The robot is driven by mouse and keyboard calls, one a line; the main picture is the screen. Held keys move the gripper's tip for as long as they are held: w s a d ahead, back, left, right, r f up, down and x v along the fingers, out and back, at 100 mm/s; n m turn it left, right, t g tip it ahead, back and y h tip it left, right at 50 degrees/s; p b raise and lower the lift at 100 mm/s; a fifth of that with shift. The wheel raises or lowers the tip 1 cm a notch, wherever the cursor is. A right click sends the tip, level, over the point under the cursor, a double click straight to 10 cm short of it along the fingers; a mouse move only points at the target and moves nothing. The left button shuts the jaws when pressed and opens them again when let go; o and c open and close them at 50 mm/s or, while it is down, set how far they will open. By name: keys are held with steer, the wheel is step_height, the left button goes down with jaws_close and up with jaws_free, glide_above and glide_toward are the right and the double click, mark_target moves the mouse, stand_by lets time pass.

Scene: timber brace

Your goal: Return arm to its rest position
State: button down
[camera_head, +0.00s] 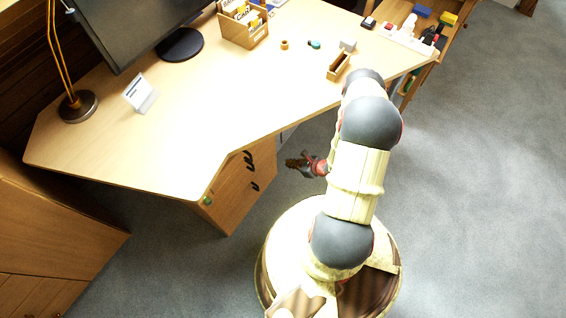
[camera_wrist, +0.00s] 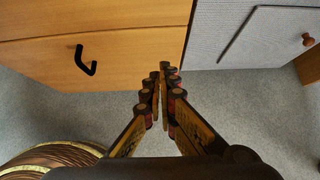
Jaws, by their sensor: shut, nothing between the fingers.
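My gripper (camera_head: 299,163) shows in the head view just left of my arm, below the front edge of the desk and close to the wooden drawer cabinet (camera_head: 241,194). In the wrist view my gripper (camera_wrist: 160,72) has its fingertips together with nothing between them. Its fingers point toward the lower edge of the drawer front (camera_wrist: 110,55), with carpet seen below and around them. My arm is folded above my round base.
The wooden desk (camera_head: 215,110) carries a monitor (camera_head: 130,25), a lamp (camera_head: 77,104), a white card stand (camera_head: 140,93), a file box (camera_head: 243,30) and a small wooden tray (camera_head: 339,66). Grey carpet (camera_head: 480,190) is clear at the right.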

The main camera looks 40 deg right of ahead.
steer(key=shift+p+v, duration=0.55)
steer(key=shift+v, duration=1.5)
steer(key=s+a+r+n+g+y, duration=0.2)
steer(key=s+a+r+n+y, duration=0.25)
steer(key=a+r, duration=0.35)
steer(key=s+a+r+n+g+h, duration=0.1)
steer(key=a+r+n+g+h, duration=0.15)
steer(key=r+n, duration=0.8)
steer(key=s+a+r+n+g+h+p, duration=0.1)
steer(key=s+r+n+g, duration=0.2)
steer(key=r, duration=1.4)
steer(key=a+r+n+g+h, duration=0.1)
steer(key=r+n+g+h, duration=0.1)
steer(key=r+n, duration=0.9)
steer(key=s+a+r+n+t+h, duration=0.1)
steer(key=a+r+t, duration=0.2)
steer(key=r, duration=0.7)
steer(key=s+a+r+n+t+h, duration=0.1)
steer(key=a+r, duration=0.4)
steer(key=r, duration=0.5)
steer(key=shift+a+r+n+t+p, duration=0.4)
steer(key=shift+n+t, duration=0.3)
steer(key=shift+t, duration=0.35)
